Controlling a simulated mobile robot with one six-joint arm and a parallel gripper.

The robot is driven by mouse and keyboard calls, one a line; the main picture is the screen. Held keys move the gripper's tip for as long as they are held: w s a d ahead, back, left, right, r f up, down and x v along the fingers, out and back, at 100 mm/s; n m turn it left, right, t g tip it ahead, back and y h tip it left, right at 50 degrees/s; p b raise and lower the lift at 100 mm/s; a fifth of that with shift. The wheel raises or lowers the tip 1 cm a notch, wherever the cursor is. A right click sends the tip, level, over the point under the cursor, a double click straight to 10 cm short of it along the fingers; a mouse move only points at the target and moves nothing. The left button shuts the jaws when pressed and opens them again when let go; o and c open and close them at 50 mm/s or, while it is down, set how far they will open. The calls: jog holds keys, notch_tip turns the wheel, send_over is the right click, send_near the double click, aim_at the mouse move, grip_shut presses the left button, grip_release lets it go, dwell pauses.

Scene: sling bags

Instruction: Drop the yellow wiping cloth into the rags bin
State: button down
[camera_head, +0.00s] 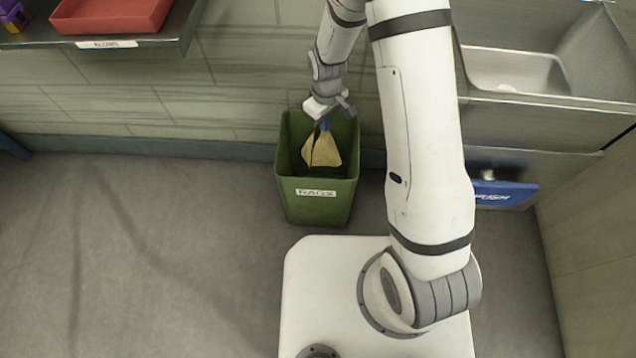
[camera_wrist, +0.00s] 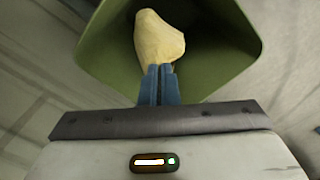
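The yellow wiping cloth (camera_head: 321,150) hangs from the tips of my gripper (camera_head: 325,122), over the opening of the green rags bin (camera_head: 316,207). The bin stands on the floor and carries a label reading RAGS. In the wrist view the blue fingers of my gripper (camera_wrist: 160,72) are close together, with the cloth (camera_wrist: 158,40) bunched at their tips. The green bin (camera_wrist: 108,40) surrounds the cloth in that view. In the head view the cloth's lower part appears within the bin's rim. How deep it hangs is hard to tell.
A metal shelf with a red tray (camera_head: 110,14) is at the upper left. A metal sink (camera_head: 515,72) is at the upper right, with a blue object (camera_head: 503,193) below it. The tiled wall is behind the bin. The floor left of the bin is clear.

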notch_tip(320, 180, down, 4)
jog(key=shift+b, duration=1.1)
jog(key=shift+c, duration=1.4)
grip_release()
jog(key=shift+r, duration=0.1)
notch_tip(320, 180, up, 5)
jog(key=p, duration=0.4)
jog(key=shift+r, duration=0.2)
